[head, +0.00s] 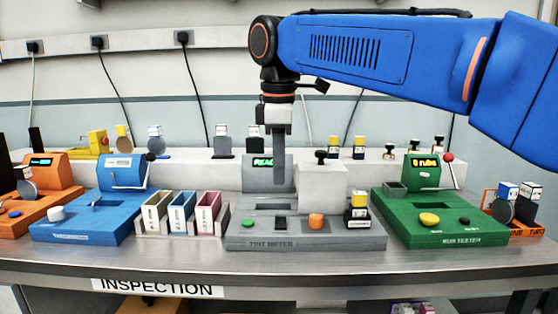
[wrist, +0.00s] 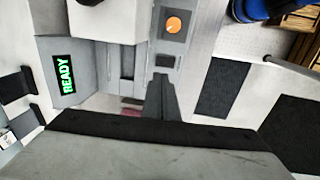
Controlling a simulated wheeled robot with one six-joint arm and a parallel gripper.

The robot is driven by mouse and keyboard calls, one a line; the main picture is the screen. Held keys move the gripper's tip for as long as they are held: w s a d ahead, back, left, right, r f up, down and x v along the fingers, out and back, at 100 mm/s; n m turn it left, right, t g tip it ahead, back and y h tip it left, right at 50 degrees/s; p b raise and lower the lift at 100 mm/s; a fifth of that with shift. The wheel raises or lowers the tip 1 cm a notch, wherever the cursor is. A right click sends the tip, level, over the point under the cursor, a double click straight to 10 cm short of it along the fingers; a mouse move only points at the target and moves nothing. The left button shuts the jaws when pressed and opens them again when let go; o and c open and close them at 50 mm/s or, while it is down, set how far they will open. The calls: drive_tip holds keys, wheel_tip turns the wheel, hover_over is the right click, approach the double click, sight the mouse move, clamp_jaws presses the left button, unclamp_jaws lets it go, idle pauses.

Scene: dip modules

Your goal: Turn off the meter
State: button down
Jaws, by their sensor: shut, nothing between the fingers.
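The grey test meter (head: 300,241) stands in the middle of the bench. Its display (head: 263,161) reads READY in green and also shows in the wrist view (wrist: 65,75). Its front deck carries a green button (head: 248,223), a dark switch or slot (head: 280,222) and an orange knob (head: 316,221). The orange knob also shows in the wrist view (wrist: 173,25). My gripper (head: 279,182) points down in front of the display, shut and empty, apparently above the deck. Its fingers (wrist: 161,85) show in the wrist view below the orange knob, partly hiding the meter.
A grey block with a black knob (head: 321,157) rises just right of my gripper. A small yellow-and-black module (head: 357,210) sits on the meter's right end. A rack of coloured bins (head: 182,218) and a blue station (head: 85,222) stand left, a green station (head: 440,225) right.

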sight(279, 223)
drive_tip(key=f, duration=0.6)
drive_tip(key=w+f, duration=0.1)
drive_tip(key=f, duration=0.2)
drive_tip(key=shift+f, duration=0.1)
drive_tip(key=shift+w+f, duration=0.1)
drive_tip(key=shift+w+f+g, duration=0.15)
drive_tip(key=shift+f+g, duration=0.15)
drive_tip(key=shift+g, duration=0.2)
drive_tip(key=shift+f, duration=0.1)
drive_tip(key=shift+s, duration=0.9)
